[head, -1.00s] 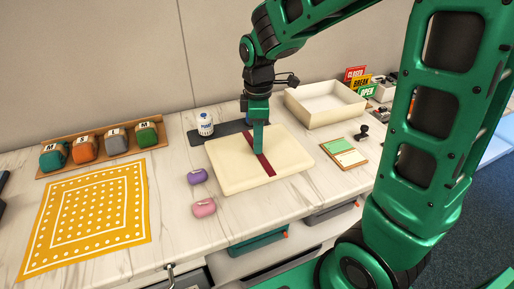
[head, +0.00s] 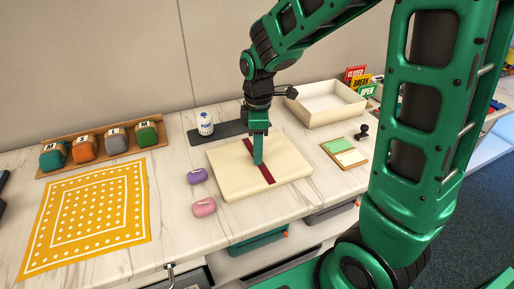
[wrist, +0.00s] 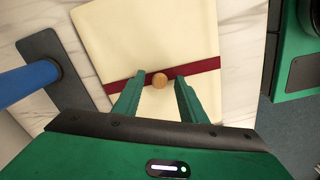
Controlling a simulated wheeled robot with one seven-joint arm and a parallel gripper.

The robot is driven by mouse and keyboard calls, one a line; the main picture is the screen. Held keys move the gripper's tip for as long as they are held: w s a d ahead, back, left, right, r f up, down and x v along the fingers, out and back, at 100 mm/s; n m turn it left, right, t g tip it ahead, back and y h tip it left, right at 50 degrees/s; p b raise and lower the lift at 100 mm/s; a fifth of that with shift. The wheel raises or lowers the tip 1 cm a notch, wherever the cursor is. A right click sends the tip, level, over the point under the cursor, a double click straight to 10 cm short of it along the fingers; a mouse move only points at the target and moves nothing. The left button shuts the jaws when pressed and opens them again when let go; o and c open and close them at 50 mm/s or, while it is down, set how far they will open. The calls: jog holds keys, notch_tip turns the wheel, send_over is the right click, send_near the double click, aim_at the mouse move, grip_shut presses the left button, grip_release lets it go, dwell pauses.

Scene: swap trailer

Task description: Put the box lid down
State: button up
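The box lid (head: 225,175) is a cream square panel with a dark red band across it. It lies flat, apparently on the marble counter, in front of the open box. In the wrist view the lid (wrist: 150,40) shows a round wooden knob (wrist: 160,80) on the band. My gripper (head: 258,160) is over the lid's middle. In the wrist view my gripper (wrist: 161,78) has its two fingers apart, one on each side of the knob, with visible gaps. The open cream box (head: 325,112) stands behind and to the right, and looks empty inside from here.
A purple item (head: 197,176) and a pink item (head: 204,207) lie just left of the lid. A green-and-cream card (head: 344,152) and a black stamp (head: 362,131) lie right. A yellow dotted cloth (head: 90,215) covers the left.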

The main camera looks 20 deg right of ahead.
notch_tip(320, 180, up, 12)
jog(key=s+d+f+m, duration=0.2)
jog(key=s+d+m, duration=0.6)
jog(key=s+m, duration=0.2)
jog(key=s+d+f+m, duration=0.3)
jog(key=s+d+m, duration=0.6)
jog(key=s, duration=0.4)
jog(key=shift+s+d+m, duration=0.15)
jog(key=shift+d+m, duration=0.1)
jog(key=shift+m, duration=0.25)
